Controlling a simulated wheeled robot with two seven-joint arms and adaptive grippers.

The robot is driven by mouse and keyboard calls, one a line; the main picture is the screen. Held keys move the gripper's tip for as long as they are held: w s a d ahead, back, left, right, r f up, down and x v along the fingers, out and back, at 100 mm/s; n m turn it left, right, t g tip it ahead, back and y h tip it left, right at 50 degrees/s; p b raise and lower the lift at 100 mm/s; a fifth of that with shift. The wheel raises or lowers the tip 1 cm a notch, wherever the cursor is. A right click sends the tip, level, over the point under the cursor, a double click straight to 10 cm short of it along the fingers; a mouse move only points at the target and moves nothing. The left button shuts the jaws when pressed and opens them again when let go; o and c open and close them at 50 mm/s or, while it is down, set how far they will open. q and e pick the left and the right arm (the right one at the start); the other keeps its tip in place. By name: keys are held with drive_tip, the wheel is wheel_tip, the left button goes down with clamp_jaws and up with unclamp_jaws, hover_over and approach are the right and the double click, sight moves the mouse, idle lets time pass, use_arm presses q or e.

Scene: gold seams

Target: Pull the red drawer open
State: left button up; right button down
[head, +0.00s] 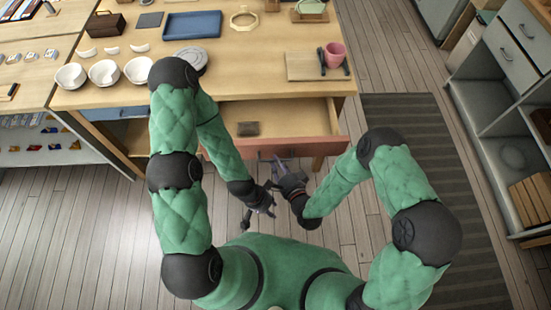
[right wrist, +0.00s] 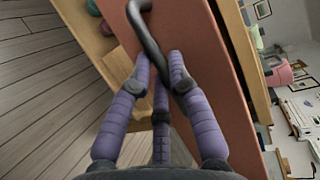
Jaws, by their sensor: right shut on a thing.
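The red drawer (head: 318,150) stands pulled out from under the wooden table, its inside visible from above. A small brown block (head: 248,129) lies in it. My right gripper (head: 275,163) is at the drawer's front face. In the right wrist view its purple fingers (right wrist: 160,75) are shut around the dark bar handle (right wrist: 148,38) on the red front (right wrist: 205,75). My left gripper (head: 262,208) is lower in the head view, empty, with its fingers spread, in front of the drawer and apart from it.
The wooden table (head: 262,82) holds white bowls (head: 104,73), a blue tray (head: 192,24) and a pink cup (head: 335,55). A blue drawer (head: 120,113) is at the left. A grey shelf unit (head: 490,110) stands right, beyond a dark striped mat (head: 440,190).

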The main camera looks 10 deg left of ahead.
drive_tip(key=shift+s+d, duration=0.25)
drive_tip(key=shift+s, duration=0.65)
drive_tip(key=c, duration=1.1)
unclamp_jaws()
drive_tip(key=shift+c, duration=0.2)
drive_tip(key=shift+d, duration=0.1)
drive_tip(key=v, duration=0.7)
drive_tip(key=shift+s, duration=0.15)
drive_tip(key=shift+d, duration=0.1)
